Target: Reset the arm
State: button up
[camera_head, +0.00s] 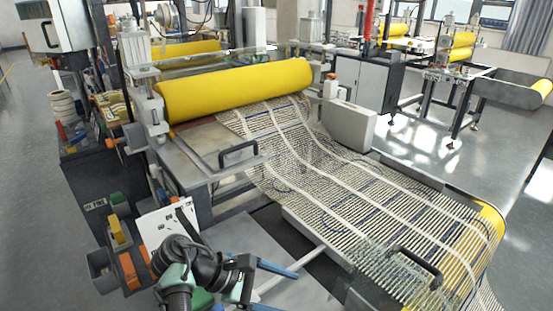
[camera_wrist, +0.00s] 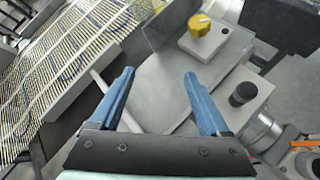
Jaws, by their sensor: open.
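My arm shows at the bottom of the head view, with my gripper (camera_head: 288,288) reaching right over a grey surface, in front of the mesh machine. In the wrist view my gripper (camera_wrist: 159,73) has its two blue fingers spread apart, with nothing between them. A flat grey plate (camera_wrist: 165,88) lies beyond the fingers. The striped mesh (camera_head: 350,195) runs from under the yellow roller (camera_head: 235,88) down to the right, and lies apart from my gripper. It also shows at the left of the wrist view (camera_wrist: 75,60).
A black handle (camera_head: 415,262) stands over the mesh's lower end, and another (camera_head: 238,153) is on a metal plate near the roller. A white board (camera_head: 165,225) and orange bins (camera_head: 128,268) are beside my arm. A yellow knob (camera_wrist: 199,24) tops a box. Open floor lies far left.

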jog(key=w+r+m+t+y, duration=0.3)
jog(key=w+r+t, duration=0.1)
jog(key=w+r, duration=0.25)
notch_tip(320, 180, up, 22)
jog(key=w+a+m+t+y, duration=0.1)
jog(key=w+m+t+y, duration=0.25)
jog(key=m+t, duration=0.45)
jog(key=s+r+m+t+y, duration=0.3)
jog(key=s+r+t, duration=1.1)
jog(key=s+r, duration=0.8)
notch_tip(320, 180, up, 4)
jog(key=shift+s+a+y+p, duration=0.25)
jog(key=shift+s+y+p, duration=0.1)
jog(key=shift+y, duration=0.3)
